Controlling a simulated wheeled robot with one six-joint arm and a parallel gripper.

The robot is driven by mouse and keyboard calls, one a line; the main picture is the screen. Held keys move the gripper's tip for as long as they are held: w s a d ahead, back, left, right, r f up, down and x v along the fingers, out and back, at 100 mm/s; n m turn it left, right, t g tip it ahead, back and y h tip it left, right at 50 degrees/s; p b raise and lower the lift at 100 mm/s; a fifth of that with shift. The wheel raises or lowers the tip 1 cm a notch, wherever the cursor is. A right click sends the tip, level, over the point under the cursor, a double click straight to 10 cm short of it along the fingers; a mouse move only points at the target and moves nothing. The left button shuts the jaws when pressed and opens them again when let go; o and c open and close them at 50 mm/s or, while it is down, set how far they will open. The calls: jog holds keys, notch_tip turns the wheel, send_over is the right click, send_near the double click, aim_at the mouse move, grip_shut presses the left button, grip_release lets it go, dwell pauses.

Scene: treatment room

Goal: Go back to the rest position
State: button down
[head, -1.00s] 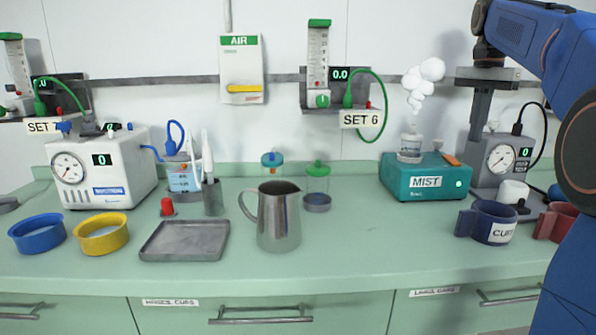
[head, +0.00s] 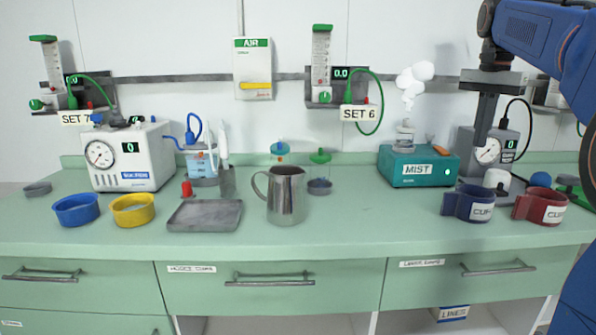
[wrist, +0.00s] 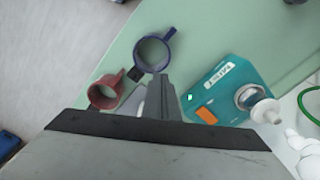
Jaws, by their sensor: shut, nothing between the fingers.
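My arm comes in from the right edge of the head view, with its wrist high over the counter's right part. My gripper (head: 482,150) points down from it, shut and empty, in front of the gauge device. In the wrist view the closed fingers (wrist: 158,98) show above the counter, near the dark blue mug (wrist: 154,52), the red mug (wrist: 104,92) and the teal MIST box (wrist: 232,88). I see no contact with them, but the exact height is hard to tell.
The green counter (head: 350,228) holds a metal jug (head: 287,197), a grey tray (head: 204,216), yellow (head: 133,210) and blue (head: 76,210) bowls and a white gauge machine (head: 130,158). The gauge device (head: 512,147) stands behind my gripper. The counter's front middle is clear.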

jog(key=s+a+f+n+t, duration=0.1)
jog(key=s+a+f+n, duration=0.2)
jog(key=s+f, duration=0.6)
jog(key=s+a+f+n+t, duration=0.2)
jog(key=s+a+f+n, duration=0.2)
jog(key=s+f, duration=0.6)
jog(key=s+a+f+n+t, duration=0.1)
jog(key=s+a+f+n, duration=0.3)
jog(key=f, duration=0.9)
jog(key=s+a, duration=0.3)
jog(key=s, duration=0.2)
jog(key=shift+s+a+f+t, duration=0.2)
jog(key=shift+s+f+t, duration=0.1)
jog(key=shift+s+f, duration=0.1)
